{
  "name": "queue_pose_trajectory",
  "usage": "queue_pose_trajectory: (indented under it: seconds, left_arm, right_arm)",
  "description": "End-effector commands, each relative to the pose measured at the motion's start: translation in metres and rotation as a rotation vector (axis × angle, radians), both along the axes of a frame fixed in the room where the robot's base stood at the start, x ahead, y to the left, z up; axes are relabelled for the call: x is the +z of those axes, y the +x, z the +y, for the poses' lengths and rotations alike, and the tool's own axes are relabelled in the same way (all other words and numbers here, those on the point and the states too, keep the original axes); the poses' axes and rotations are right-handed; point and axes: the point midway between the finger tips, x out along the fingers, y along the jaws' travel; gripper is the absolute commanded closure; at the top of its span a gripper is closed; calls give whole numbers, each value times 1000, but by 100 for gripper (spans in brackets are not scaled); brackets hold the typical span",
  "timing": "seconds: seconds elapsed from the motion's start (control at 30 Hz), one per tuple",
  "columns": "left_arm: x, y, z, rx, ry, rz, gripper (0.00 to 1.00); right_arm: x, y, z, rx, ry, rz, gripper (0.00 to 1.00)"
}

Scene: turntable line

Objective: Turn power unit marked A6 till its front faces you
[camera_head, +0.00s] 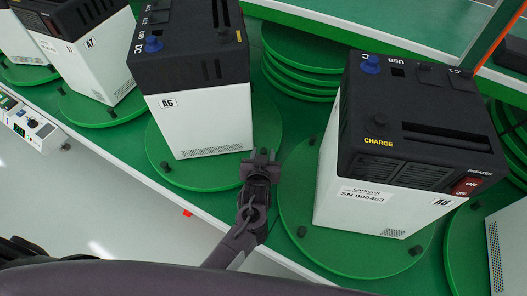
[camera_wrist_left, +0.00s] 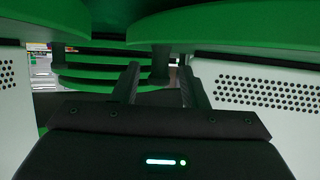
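Power unit A6 (camera_head: 205,120) stands upright on a round green turntable (camera_head: 210,182), left of centre in the head view. It has a black top with a blue knob and white lower walls. The wall toward me carries the A6 label and a low vent strip. My left gripper (camera_head: 260,162) is at the turntable's right edge, close to the unit's near right corner. In the left wrist view its two fingers (camera_wrist_left: 158,88) are apart, with a dark peg (camera_wrist_left: 160,65) showing between them. I cannot tell whether they touch it. My right gripper is not in view.
Unit A5 (camera_head: 390,160) stands on its turntable (camera_head: 350,255) close to the right of my left gripper. Unit A7 (camera_head: 90,60) stands at the left. Stacked green discs (camera_head: 300,70) lie behind. A small control box (camera_head: 35,125) is at the table's left edge.

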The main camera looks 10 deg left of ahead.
Motion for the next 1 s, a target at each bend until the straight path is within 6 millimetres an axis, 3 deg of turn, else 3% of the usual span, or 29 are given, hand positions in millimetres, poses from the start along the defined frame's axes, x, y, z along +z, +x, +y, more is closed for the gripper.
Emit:
queue_pose_trajectory:
  seconds: [0.33,0.7,0.87,1.0]
  left_arm:
    - [19,-50,-3,0,-1,2,60]
    - [24,-57,-4,0,-1,1,60]
    - [28,-54,-3,-38,46,-13,80]
    - [45,-42,-4,-207,264,-70,98]
  right_arm:
    - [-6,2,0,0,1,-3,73]
    - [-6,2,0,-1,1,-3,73]
    - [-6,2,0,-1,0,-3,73]
    - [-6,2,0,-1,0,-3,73]
